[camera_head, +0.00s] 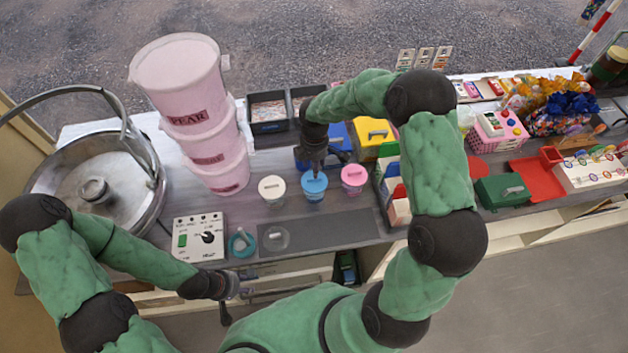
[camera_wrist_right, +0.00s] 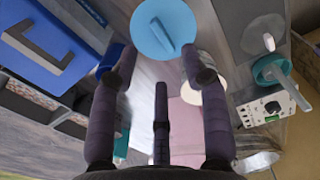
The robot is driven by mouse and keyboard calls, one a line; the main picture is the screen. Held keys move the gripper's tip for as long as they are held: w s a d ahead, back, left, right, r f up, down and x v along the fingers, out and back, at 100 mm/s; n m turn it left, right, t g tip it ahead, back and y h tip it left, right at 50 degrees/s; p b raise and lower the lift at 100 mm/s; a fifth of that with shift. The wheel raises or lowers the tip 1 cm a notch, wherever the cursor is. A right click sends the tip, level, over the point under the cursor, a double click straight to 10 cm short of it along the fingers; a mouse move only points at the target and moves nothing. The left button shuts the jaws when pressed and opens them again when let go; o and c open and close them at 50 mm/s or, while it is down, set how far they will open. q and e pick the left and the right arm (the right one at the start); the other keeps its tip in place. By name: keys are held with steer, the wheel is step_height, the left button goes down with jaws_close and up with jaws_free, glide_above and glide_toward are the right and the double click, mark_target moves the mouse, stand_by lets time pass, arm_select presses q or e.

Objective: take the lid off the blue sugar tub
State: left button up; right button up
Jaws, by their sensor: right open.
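The blue sugar tub (camera_head: 314,197) stands upright on the counter between a cream tub and a pink tub. Its round light-blue lid (camera_wrist_right: 178,18) is on it, with a bar handle on top. My right gripper (camera_head: 316,170) is over the tub, fingers pointing down. In the right wrist view its fingers (camera_wrist_right: 160,78) are spread and empty, and the lid lies just beyond the fingertips. I cannot tell whether any finger touches the lid. My left gripper (camera_head: 240,291) is low at the counter's front edge, fingers apart and empty.
The cream tub (camera_head: 272,189) and pink tub (camera_head: 353,178) stand close on either side. Stacked pink buckets (camera_head: 205,130), a metal bowl (camera_head: 150,190) and a switch box (camera_head: 199,238) stand left. A dark mat (camera_head: 330,233) lies in front, with a small clear item at its left end.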

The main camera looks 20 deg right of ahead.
mark_target(314, 181)
steer(key=shift+w+f, duration=0.2)
steer(key=shift+f, duration=0.6)
step_height(314, 181, down, 5)
steer(key=shift+s, duration=0.1)
steer(key=shift+s+r, duration=0.1)
jaws_close()
